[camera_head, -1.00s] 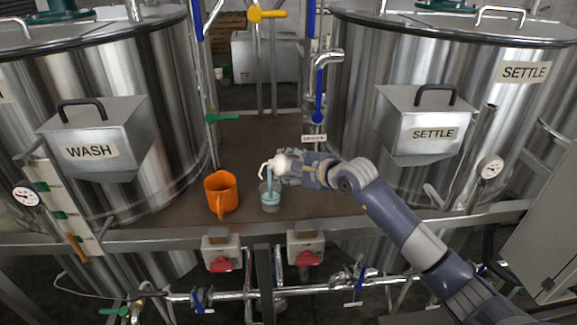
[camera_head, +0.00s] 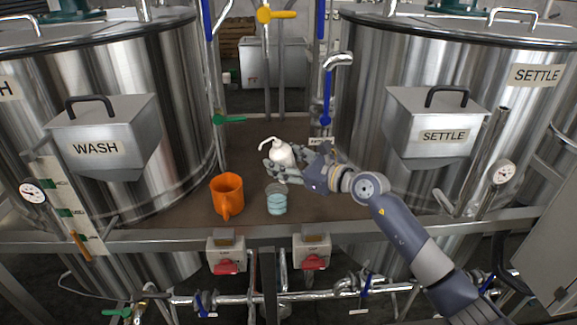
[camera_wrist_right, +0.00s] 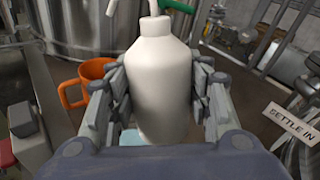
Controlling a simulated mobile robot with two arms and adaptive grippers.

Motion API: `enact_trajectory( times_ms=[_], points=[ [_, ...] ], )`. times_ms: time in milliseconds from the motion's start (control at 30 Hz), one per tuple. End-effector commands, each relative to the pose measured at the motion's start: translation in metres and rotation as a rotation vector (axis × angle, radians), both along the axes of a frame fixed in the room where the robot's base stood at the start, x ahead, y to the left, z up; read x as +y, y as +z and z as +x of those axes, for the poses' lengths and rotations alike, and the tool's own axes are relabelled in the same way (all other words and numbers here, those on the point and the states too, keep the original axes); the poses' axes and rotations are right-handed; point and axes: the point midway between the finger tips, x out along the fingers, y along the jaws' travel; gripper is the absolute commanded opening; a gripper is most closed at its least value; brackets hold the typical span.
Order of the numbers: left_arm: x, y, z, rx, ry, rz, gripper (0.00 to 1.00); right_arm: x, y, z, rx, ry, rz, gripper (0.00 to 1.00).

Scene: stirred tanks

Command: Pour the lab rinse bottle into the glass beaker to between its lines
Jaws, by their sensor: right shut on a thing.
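The white lab rinse bottle (camera_head: 282,153) with a bent spout is in my right gripper (camera_head: 283,168), which is shut around its body. The bottle is nearly upright, above and behind the glass beaker. In the right wrist view the bottle (camera_wrist_right: 160,80) sits between both fingers. The glass beaker (camera_head: 276,199) stands on the brown bench and holds pale blue liquid. Its lines are too small to read against the liquid level. In the wrist view the bottle mostly hides the beaker. No stream shows. My left gripper is not in view.
An orange jug (camera_head: 227,196) stands close to the left of the beaker. Steel tanks (camera_head: 110,60) flank the bench on both sides. A small label sign stands behind my right gripper. The brown bench (camera_head: 245,150) behind the jug is clear.

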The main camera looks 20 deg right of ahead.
Motion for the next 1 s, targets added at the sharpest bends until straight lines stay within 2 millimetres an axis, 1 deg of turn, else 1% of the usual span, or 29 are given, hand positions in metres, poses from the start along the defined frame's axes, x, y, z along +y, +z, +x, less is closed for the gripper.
enact_trajectory(
  times_ms=[100,200,400,633,1000],
  points=[
    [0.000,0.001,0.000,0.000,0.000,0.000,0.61,0.006,0.008,-0.001,0.009,0.000,0.100,0.14],
    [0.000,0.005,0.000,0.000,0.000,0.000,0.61,0.009,0.016,-0.001,0.015,-0.001,0.154,0.14],
    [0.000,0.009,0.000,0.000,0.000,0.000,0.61,0.014,0.024,-0.002,0.027,0.000,0.241,0.14],
    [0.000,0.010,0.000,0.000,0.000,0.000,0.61,0.016,0.027,-0.002,0.031,-0.002,0.280,0.14],
    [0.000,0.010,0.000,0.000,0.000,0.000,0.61,0.016,0.027,-0.002,0.031,0.000,0.281,0.14]
  ],
)
